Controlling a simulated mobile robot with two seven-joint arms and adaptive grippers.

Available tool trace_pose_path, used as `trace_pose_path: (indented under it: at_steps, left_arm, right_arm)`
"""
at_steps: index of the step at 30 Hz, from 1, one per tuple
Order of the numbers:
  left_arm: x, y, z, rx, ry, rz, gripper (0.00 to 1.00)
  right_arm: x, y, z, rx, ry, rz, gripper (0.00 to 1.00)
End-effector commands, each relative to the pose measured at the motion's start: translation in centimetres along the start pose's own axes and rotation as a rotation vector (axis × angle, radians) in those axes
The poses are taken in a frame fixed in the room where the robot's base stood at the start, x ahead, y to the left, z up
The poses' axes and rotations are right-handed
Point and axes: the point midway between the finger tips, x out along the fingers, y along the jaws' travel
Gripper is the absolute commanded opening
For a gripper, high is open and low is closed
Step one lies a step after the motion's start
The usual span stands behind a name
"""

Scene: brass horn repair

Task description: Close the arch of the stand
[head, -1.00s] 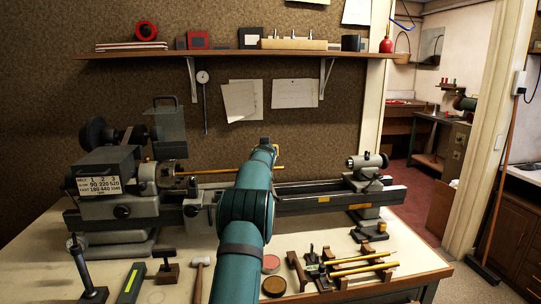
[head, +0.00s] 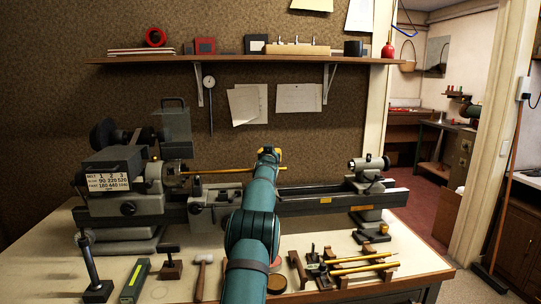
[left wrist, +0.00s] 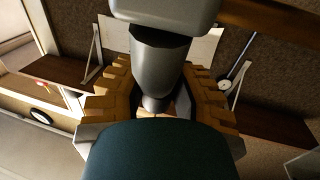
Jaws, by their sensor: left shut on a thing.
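My left arm reaches up the middle of the head view, over the lathe bed. Its gripper (head: 268,153) is small there, with yellow finger pads beside the brass rod (head: 222,171). In the left wrist view, the tan stepped fingers (left wrist: 155,112) close from both sides around the narrow end of a grey part (left wrist: 158,65). This part is a tapering cylinder with a block at its top. I cannot tell whether it belongs to the arch of the stand. The arm hides the middle of the bed, and I cannot make out the arch. My right gripper is out of view.
The lathe headstock (head: 118,190) is left and the tailstock (head: 368,170) right. Hand tools, including a mallet (head: 203,262) and yellow-handled tools (head: 360,262), lie on the bench in front. A shelf (head: 235,60) spans the wall above.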

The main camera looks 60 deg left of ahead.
Motion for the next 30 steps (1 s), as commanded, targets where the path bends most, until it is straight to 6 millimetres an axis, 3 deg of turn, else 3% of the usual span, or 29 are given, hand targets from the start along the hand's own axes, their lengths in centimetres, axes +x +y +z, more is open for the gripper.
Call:
trace_pose_path:
  at_steps: [3, 4, 6, 20, 30]
  left_arm:
    - [0.0, 0.0, 0.3, 0.0, -0.005, 0.0, 0.0]
    - [0.0, 0.0, 0.3, 0.0, -0.005, 0.0, 0.36]
    - [0.0, 0.0, 0.3, 0.0, -0.005, 0.0, 0.58]
    - [-0.3, 0.1, 0.1, 0.001, -0.005, 0.002, 0.58]
    - [-2.9, 0.1, 0.1, -0.001, -0.004, 0.001, 0.58]
  right_arm:
    - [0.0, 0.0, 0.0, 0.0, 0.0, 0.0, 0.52]
    - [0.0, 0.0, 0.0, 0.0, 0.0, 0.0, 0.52]
    - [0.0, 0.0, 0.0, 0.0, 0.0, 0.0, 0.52]
    - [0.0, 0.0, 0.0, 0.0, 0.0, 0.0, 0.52]
    - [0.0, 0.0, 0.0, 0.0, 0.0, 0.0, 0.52]
